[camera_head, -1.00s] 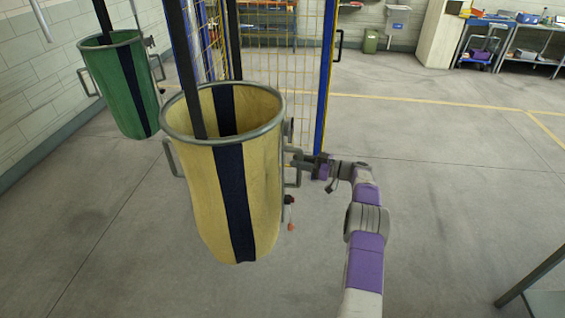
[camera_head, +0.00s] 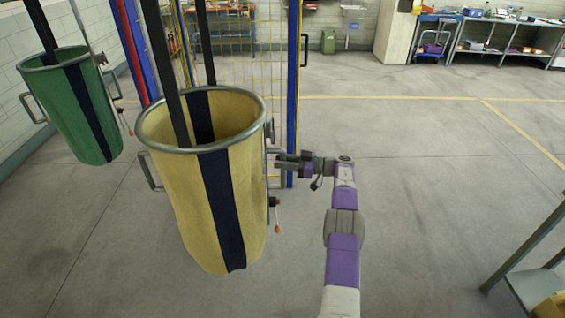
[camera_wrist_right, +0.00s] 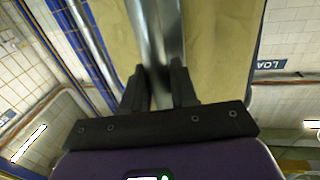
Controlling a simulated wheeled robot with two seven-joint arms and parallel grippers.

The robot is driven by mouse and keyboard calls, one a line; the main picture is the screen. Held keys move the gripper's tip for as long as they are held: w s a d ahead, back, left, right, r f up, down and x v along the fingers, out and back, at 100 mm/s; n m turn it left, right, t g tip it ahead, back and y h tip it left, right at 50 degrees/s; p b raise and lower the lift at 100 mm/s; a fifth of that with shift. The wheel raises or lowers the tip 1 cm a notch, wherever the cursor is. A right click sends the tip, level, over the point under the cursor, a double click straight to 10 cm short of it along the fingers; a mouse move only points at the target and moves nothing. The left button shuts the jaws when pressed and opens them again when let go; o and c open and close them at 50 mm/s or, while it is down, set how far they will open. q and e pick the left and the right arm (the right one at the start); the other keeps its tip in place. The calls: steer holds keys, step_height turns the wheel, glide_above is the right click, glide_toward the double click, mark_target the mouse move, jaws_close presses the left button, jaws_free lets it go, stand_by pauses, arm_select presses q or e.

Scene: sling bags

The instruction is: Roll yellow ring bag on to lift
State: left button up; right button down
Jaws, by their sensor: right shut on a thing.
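The yellow ring bag (camera_head: 178,205) hangs in the left middle of the head view, below dark straps, open at the top under a grey metal ring. It has a dark blue vertical band and a side handle at left and right. My right gripper (camera_head: 280,161) is at the right-hand handle of the bag. In the right wrist view its fingers (camera_wrist_right: 160,88) are shut on a grey metal bar (camera_wrist_right: 163,38), with yellow cloth behind it. My left gripper is in neither view. I cannot tell which structure is the lift.
A green ring bag (camera_head: 88,125) hangs at the left. A yellow mesh guard with blue posts (camera_head: 293,95) stands just behind the yellow bag. A metal-framed table or shelf (camera_head: 530,250) is at the lower right. The floor (camera_head: 410,180) to the right is clear.

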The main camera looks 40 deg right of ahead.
steer(key=c, duration=1)
jaws_free()
steer(key=v, duration=0.7)
steer(key=shift+s+d, duration=0.15)
steer(key=shift+s, duration=0.1)
